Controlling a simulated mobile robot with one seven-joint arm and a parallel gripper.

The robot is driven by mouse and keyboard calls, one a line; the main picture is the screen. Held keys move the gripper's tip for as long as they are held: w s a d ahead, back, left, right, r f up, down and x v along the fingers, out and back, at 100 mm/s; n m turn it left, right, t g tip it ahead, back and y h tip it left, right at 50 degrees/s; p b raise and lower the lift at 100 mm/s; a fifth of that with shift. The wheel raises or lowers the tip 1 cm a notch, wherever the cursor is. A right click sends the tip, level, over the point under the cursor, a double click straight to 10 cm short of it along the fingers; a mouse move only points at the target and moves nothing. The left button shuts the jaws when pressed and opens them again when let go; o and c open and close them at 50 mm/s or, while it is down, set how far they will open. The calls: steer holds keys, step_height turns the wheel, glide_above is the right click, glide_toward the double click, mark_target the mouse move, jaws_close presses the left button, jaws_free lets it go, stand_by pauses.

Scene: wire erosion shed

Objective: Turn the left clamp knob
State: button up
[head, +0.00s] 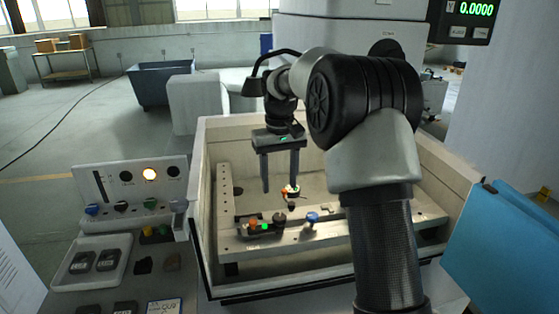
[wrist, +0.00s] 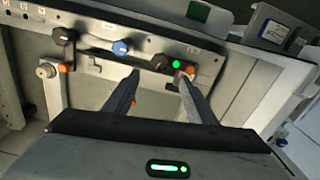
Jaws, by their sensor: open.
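My gripper (head: 280,190) is open and empty, pointing down inside the tank with its fingers apart. In the head view a black knob (head: 280,218) stands on the front clamp bar just below the fingertips. In the wrist view a black knob (wrist: 160,62) shows between and beyond the fingertips, with no visible contact. A bright green light (head: 264,227) and an orange part (head: 252,225) sit left of the knob in the head view. A blue knob (head: 312,217) is to its right. Which knob is the left clamp knob is not labelled legibly.
The tank's pale walls (head: 203,205) surround the work area. A small orange-and-black fitting (head: 291,192) stands near the right finger in the head view. A control panel (head: 130,182) and a tray (head: 99,262) are outside, left. A blue panel (head: 505,245) is at right.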

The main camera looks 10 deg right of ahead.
step_height(320, 180, up, 6)
steer(key=shift+r, duration=0.25)
steer(key=s+r+t, duration=0.1)
steer(key=s+r, duration=0.3)
steer(key=s, duration=0.3)
steer(key=s+r+t, duration=0.2)
steer(key=s+r, duration=0.2)
steer(key=s, duration=0.3)
steer(key=s+f+m+t, duration=0.1)
steer(key=s+f, duration=0.5)
steer(key=s, duration=1.2)
steer(key=shift+s+t, duration=0.3)
steer(key=shift+t, duration=0.5)
steer(key=shift+f, duration=0.1)
